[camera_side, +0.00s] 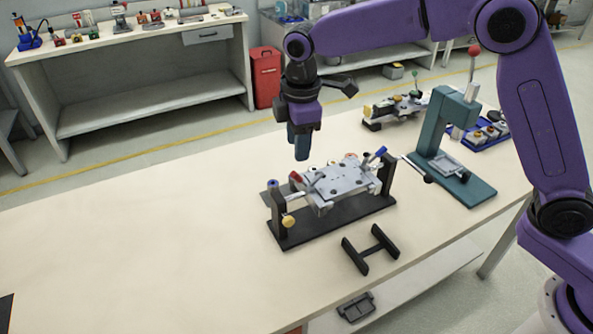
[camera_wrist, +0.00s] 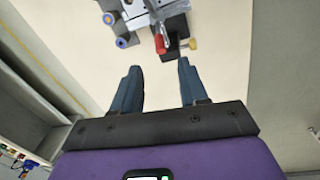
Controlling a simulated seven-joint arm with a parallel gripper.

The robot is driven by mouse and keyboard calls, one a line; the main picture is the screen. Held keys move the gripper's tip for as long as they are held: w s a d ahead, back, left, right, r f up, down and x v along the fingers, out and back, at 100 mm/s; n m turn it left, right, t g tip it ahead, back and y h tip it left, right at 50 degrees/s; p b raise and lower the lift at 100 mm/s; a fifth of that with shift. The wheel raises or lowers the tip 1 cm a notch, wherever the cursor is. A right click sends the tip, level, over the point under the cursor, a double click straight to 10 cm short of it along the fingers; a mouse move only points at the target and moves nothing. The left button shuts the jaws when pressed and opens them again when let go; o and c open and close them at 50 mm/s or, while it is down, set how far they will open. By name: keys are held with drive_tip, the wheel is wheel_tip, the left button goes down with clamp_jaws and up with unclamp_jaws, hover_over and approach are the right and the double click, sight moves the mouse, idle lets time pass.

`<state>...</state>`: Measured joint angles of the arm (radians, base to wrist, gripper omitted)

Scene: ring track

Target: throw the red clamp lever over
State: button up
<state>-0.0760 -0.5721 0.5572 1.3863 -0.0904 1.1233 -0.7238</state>
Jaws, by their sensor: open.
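The red clamp lever (camera_side: 295,177) is a short red handle at the left end of the grey fixture plate (camera_side: 343,184), which is carried on a dark stand. In the wrist view the red lever (camera_wrist: 160,44) shows just beyond my fingertips, roughly between them across the picture. My gripper (camera_side: 301,157) points down above the left end of the fixture, apart from the lever. In the wrist view my gripper (camera_wrist: 159,67) has its two fingers spread, with only bare table seen between them.
A blue lever (camera_side: 376,156) sticks up at the plate's right end. A yellow knob (camera_side: 289,221) sits on the stand's left post. A black H-shaped stand (camera_side: 370,250) lies in front. A green press (camera_side: 450,150) stands to the right. The table's left side is clear.

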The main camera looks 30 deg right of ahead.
sight(299, 179)
drive_tip(key=f, duration=0.6)
drive_tip(key=w+f, duration=0.1)
drive_tip(key=f, duration=0.2)
drive_tip(key=shift+d, duration=0.1)
clamp_jaws()
